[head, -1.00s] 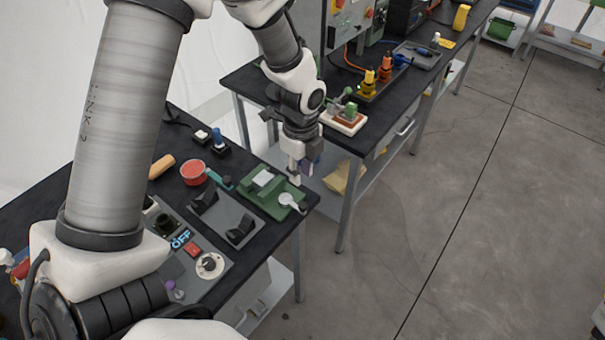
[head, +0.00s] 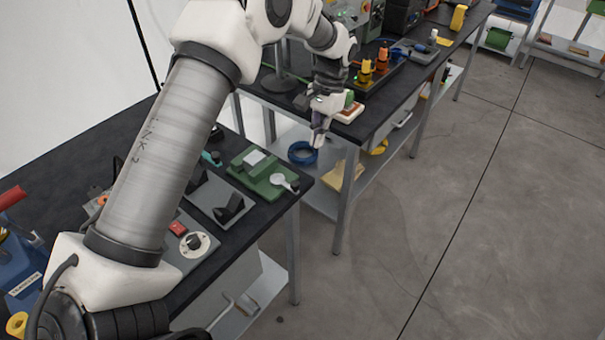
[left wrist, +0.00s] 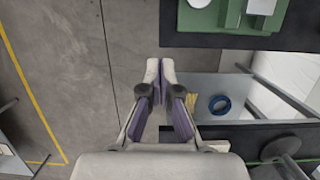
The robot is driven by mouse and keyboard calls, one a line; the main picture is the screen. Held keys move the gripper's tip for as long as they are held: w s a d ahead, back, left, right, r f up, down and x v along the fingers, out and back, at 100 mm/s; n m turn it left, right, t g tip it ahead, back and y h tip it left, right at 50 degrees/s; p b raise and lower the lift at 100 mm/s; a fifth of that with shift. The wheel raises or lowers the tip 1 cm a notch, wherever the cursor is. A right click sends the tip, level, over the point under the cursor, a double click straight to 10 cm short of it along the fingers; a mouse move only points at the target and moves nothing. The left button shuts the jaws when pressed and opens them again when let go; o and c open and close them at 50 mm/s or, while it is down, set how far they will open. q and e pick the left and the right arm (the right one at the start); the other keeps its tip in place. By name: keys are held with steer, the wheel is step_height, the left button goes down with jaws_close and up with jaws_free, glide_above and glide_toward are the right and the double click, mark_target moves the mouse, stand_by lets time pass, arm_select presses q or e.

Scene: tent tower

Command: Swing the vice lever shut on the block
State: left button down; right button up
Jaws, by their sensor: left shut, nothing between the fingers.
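The green vice (head: 262,187) sits near the right end of the near dark bench. A pale grey block (head: 254,158) sits at its upper part. The lever (head: 281,181), a light disc with a dark knob, is at the vice's right end. The vice also shows at the top of the left wrist view (left wrist: 192,22), partly cut off, with the pale block (left wrist: 262,6). My left gripper (head: 317,143) is shut and empty, past the bench end and apart from the vice. Its fingertips also show in the left wrist view (left wrist: 160,66). My right gripper is not in view.
A grey plate with black fixtures (head: 222,205) lies beside the vice. A second bench (head: 384,108) stands behind, across a gap. A blue ring (head: 302,153) lies on its lower shelf. Open concrete floor (head: 470,200) is on the right.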

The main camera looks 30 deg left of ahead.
mark_target(288, 183)
arm_select(q)
steer(key=s+f+p, duration=0.3)
steer(key=s+f, duration=0.3)
steer(key=f, duration=0.1)
steer(key=shift+w, duration=0.1)
steer(key=shift+s+f+m+p, duration=0.1)
steer(key=shift+s+m+p, duration=0.4)
steer(key=shift+s+p, duration=0.1)
